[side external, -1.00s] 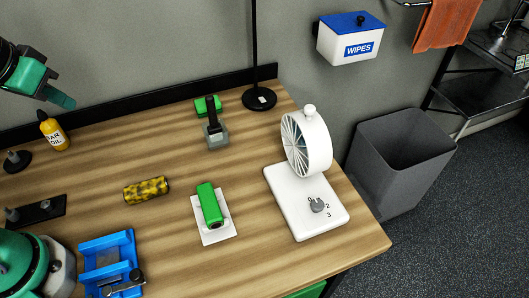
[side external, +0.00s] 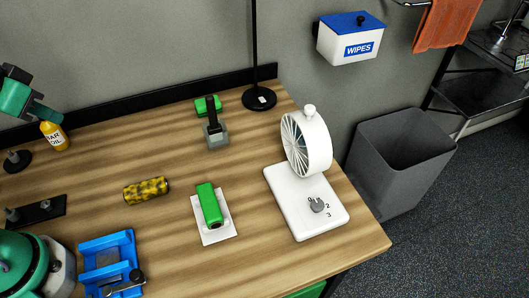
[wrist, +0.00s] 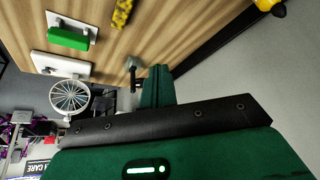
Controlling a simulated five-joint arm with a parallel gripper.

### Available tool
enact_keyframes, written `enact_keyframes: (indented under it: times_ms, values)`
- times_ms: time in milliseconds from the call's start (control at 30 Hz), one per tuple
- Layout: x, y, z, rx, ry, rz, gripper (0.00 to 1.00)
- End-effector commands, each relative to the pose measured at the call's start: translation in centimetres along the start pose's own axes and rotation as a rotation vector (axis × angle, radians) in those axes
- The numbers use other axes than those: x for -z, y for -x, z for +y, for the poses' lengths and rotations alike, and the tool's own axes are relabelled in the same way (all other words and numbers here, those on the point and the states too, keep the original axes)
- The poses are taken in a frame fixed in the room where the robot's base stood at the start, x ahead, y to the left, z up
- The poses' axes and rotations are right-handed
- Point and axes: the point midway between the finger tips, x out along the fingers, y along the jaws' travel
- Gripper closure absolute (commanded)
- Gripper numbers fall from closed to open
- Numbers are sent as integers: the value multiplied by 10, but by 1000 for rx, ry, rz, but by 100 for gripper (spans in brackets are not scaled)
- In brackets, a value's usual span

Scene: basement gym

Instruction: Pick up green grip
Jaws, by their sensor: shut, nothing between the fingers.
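The green grip (side external: 209,205), a cylinder with a dark end, lies on a white plate (side external: 217,237) in the middle of the bench. In the wrist view it shows at the upper left (wrist: 68,38). My gripper (side external: 47,113) is at the far left edge of the side view, above the bench's back left and well apart from the grip. Its fingers are together and empty, also in the wrist view (wrist: 158,84).
A yellow patterned roll (side external: 146,190) lies left of the grip. A white fan (side external: 313,143) stands to its right. A grey block with a black handle (side external: 216,137) and another green piece (side external: 208,106) are behind. A yellow bottle (side external: 54,136) is near my gripper. A blue holder (side external: 100,245) is front left.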

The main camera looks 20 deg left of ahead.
Motion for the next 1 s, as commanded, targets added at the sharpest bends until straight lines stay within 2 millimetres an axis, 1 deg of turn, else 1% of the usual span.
enact_keyframes:
  times_ms: [433, 567, 600, 667, 700, 733, 1000]
  values:
    - [0, 0, 0, 0, 0, 0, 100]
    - [0, 0, 0, 0, 0, 0, 74]
    - [0, 0, 0, 0, 0, 0, 67]
    - [0, 0, 0, 0, 0, 0, 55]
    - [0, 0, 0, 0, 0, 0, 47]
    - [0, 0, 0, 0, 0, 0, 42]
    - [0, 0, 0, 0, 1, 0, 42]
